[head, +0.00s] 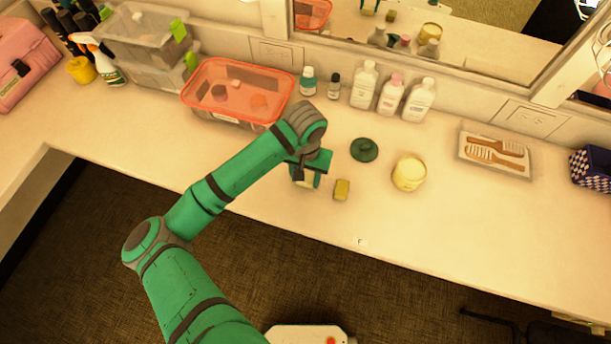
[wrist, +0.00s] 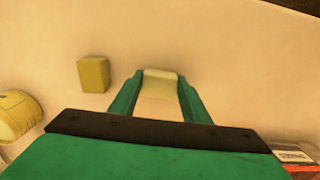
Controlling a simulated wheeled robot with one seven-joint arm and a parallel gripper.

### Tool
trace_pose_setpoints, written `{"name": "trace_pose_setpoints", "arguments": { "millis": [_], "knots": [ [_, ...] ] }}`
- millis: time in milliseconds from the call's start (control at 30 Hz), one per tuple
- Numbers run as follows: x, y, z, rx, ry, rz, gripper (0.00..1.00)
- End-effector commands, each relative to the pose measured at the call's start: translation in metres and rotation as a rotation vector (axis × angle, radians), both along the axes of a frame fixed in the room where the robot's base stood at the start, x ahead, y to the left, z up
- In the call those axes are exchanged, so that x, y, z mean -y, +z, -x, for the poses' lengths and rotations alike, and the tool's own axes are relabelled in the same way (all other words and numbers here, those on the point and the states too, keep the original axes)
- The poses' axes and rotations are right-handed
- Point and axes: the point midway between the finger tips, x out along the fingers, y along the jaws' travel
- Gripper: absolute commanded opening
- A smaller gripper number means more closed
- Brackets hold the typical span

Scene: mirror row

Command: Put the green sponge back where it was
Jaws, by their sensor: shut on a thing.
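My gripper (head: 309,176) is low over the counter, below the orange-rimmed tub, its fingers shut on a pale block. The pale block (wrist: 160,86) shows between the two green fingertips in the wrist view, pale cream with a faint yellow-green top. Much of it is hidden by the fingers, and I cannot tell if it touches the counter. A small olive-green block (head: 342,189), sponge-like, lies on the counter just right of my gripper, apart from it. It also shows left of the fingers in the wrist view (wrist: 93,75). I cannot tell for sure which block is the green sponge.
An open cream-coloured jar (head: 409,172) and a dark green lid (head: 364,150) stand to the right. The orange-rimmed tub (head: 238,92) and several bottles (head: 390,95) line the back. A brush tray (head: 496,152) is farther right. The front counter is mostly clear.

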Motion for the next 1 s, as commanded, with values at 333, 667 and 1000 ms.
{"name": "trace_pose_setpoints", "arguments": {
  "millis": [333, 667, 1000],
  "knots": [
    [0.000, -0.003, 0.000, 0.000, 0.000, 0.000, 0.61],
    [0.001, 0.007, 0.000, 0.001, -0.001, 0.001, 0.61],
    [0.001, 0.071, -0.001, 0.003, -0.001, 0.001, 0.61]
  ]
}}
